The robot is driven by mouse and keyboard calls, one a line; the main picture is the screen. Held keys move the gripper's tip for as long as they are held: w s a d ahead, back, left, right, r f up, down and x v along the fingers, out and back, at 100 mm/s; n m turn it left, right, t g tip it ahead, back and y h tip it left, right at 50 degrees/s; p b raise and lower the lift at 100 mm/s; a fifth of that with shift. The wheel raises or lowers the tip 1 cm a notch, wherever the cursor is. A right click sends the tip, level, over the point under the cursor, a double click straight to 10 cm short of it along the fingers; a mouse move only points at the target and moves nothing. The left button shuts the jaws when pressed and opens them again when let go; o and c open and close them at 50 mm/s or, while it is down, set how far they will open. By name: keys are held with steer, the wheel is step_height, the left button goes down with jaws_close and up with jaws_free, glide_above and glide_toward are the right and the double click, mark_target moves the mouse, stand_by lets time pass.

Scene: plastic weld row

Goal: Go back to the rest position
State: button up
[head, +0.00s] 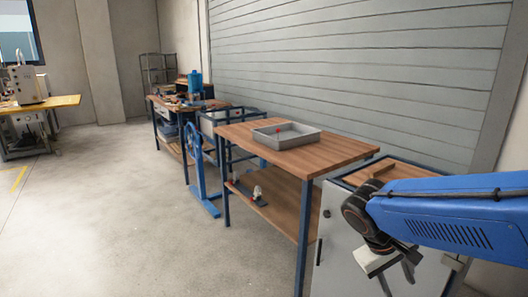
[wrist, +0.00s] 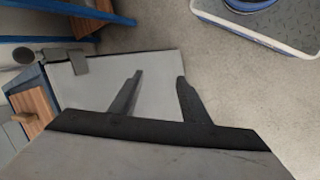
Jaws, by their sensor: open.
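My gripper (wrist: 158,82) shows in the wrist view with its two dark fingers apart and nothing between them. Behind the fingers is the pale front panel of a cabinet (wrist: 90,88), and beyond it the grey floor. In the head view my blue arm reaches in from the right, and the gripper end hangs low in front of the white cabinet (head: 338,240). The fingertips are small and partly hidden there.
A wooden table (head: 340,150) with a lower shelf holds a grey tray (head: 311,137) with a small red item (head: 278,131) in it. Another workbench (head: 160,102) stands farther back by the shutter wall. A sewing-type machine (head: 24,84) is far left. The floor (head: 110,200) at left is clear.

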steer(key=s+a+r+m+t+y, duration=0.2)
steer(key=s+a+t+y, duration=0.1)
steer(key=s, duration=0.5)
steer(key=shift+s+r+t+y, duration=0.25)
steer(key=shift+t+y, duration=0.35)
steer(key=shift+y, duration=0.6)
